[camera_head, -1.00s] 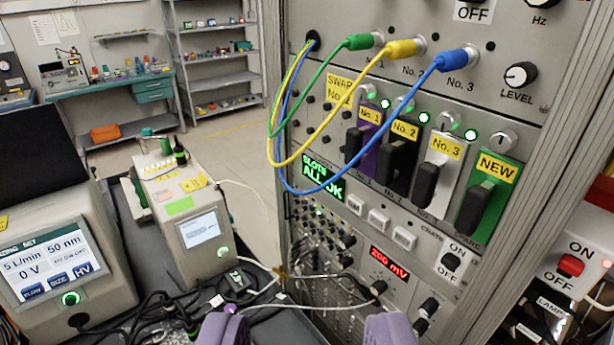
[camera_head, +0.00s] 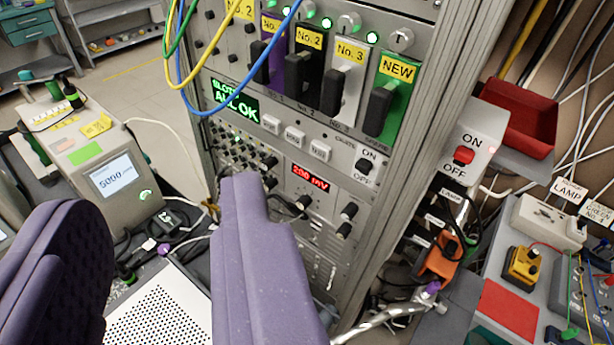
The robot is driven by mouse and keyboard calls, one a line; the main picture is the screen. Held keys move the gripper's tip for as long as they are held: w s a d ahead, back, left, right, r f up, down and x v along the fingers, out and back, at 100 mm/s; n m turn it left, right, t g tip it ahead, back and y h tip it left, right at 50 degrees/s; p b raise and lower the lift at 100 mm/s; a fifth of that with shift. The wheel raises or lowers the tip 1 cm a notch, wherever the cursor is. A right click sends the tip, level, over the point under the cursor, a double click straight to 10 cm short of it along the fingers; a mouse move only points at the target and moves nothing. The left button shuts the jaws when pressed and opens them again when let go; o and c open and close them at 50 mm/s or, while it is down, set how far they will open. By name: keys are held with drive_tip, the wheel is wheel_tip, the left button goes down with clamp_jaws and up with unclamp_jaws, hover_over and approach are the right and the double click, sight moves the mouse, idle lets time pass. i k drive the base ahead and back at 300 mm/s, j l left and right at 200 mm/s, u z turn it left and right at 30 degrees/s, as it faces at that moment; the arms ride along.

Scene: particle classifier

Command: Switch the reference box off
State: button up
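No label reading "reference" is legible, so I cannot tell which unit is the reference box. A grey box with a red switch (camera_head: 463,155) marked ON above and OFF below stands right of the rack. A black ON/OFF knob (camera_head: 364,166), marked CRATE, sits on the rack (camera_head: 340,195). A small white box (camera_head: 548,222) and a yellow box with a black knob (camera_head: 522,266) are on the bench at the right. My gripper (camera_head: 158,195) is open and empty, its purple fingers wide apart in front of the lower rack, left of the red switch.
Blue, yellow and green cables (camera_head: 235,98) loop down the rack's front. A beige instrument (camera_head: 110,170) stands at the left. Loose cables lie below the red switch box. A red tray (camera_head: 518,115) is behind it. A perforated plate (camera_head: 160,308) lies between the fingers.

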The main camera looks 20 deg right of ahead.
sight(532, 270)
drive_tip(key=k+l+z, duration=0.1)
drive_tip(key=z, duration=1.65)
